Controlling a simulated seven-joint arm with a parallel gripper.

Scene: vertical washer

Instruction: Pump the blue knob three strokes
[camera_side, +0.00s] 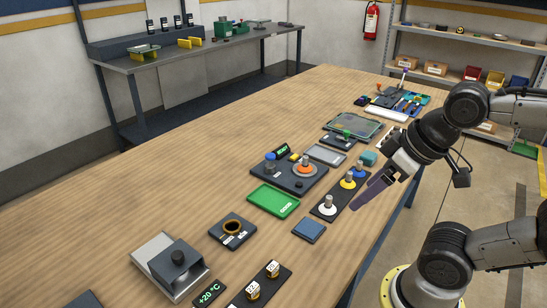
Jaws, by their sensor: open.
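The blue knob (270,157) stands at the left back corner of a dark panel (285,176) on the table. The same panel carries a small green-lit display (282,150), a yellow block (294,157) and an orange ring with a grey post (305,168). My gripper (355,206) is to the right of the panel, near the table's right edge, well apart from the knob. Its long dark fingers point down and left. They overlap in this view, and nothing shows held between them.
A strip with white (327,208), yellow (347,183) and blue based posts lies between my gripper and the panel. A green tray (273,201) is in front of the panel. A dark ring holder (232,231) stands nearer. The table's left side is clear.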

